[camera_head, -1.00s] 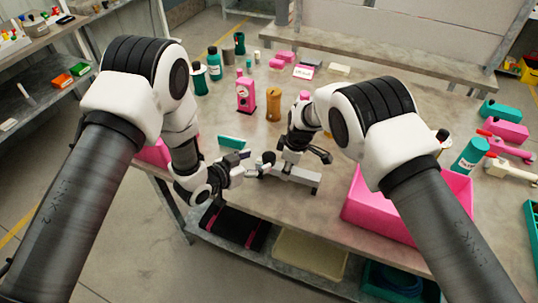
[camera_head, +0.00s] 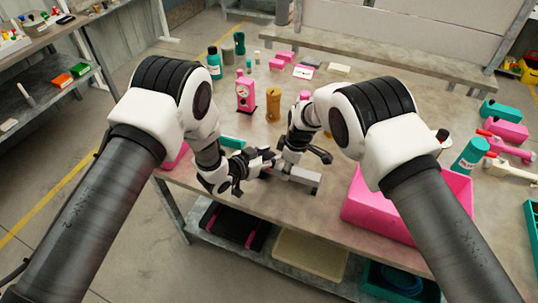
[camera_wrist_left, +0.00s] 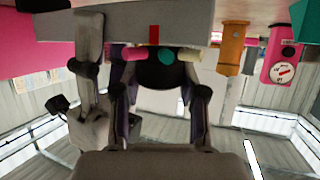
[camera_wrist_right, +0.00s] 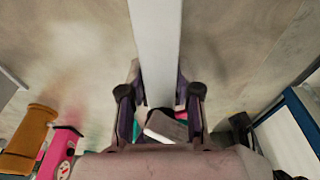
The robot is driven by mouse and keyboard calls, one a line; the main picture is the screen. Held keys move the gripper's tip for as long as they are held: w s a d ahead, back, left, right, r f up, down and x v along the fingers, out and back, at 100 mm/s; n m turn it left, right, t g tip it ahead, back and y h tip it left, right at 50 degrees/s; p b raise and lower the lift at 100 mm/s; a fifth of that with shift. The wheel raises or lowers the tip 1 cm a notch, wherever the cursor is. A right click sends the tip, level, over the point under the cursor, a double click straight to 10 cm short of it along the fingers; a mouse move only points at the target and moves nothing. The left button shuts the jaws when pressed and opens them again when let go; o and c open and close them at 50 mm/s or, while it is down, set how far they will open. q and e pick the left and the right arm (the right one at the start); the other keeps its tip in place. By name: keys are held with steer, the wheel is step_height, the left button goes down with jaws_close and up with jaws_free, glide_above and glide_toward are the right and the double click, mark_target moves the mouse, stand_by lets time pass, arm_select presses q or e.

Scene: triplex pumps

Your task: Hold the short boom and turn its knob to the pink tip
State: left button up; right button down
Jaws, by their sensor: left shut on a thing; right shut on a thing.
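The short boom is a pale grey bar (camera_head: 304,178) at the table's front; it spans the top of the left wrist view (camera_wrist_left: 110,27) and runs down the right wrist view (camera_wrist_right: 155,45). My right gripper (camera_wrist_right: 159,98) is shut on it. Its dark round knob (camera_wrist_left: 160,74) faces my left gripper (camera_wrist_left: 160,98), which is shut on it from the boom's end. The knob shows a pink tip (camera_wrist_left: 131,54) to the left and a teal tip (camera_wrist_left: 166,57) near the red mark (camera_wrist_left: 154,35) on the boom. In the head view my left gripper (camera_head: 264,161) hides the knob.
A pink bin (camera_head: 365,205) stands right of the boom. An orange cylinder (camera_head: 273,104) and a pink pump with a dial (camera_head: 245,95) stand behind. A teal block (camera_head: 232,142) lies close to my left wrist. The table's front edge is just before the boom.

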arm_select(q)
steer(key=shift+w+m+g+h, duration=0.1)
steer(key=shift+m+g+h, duration=0.7)
steer(key=shift+m+h, duration=0.3)
steer(key=shift+m+g+h, duration=0.7)
steer(key=shift+m+g, duration=0.6)
steer(key=shift+g, duration=0.1)
steer(key=o, duration=1.2)
steer(key=shift+c, duration=0.2)
steer(key=v, duration=1.2)
steer(key=shift+f, duration=0.1)
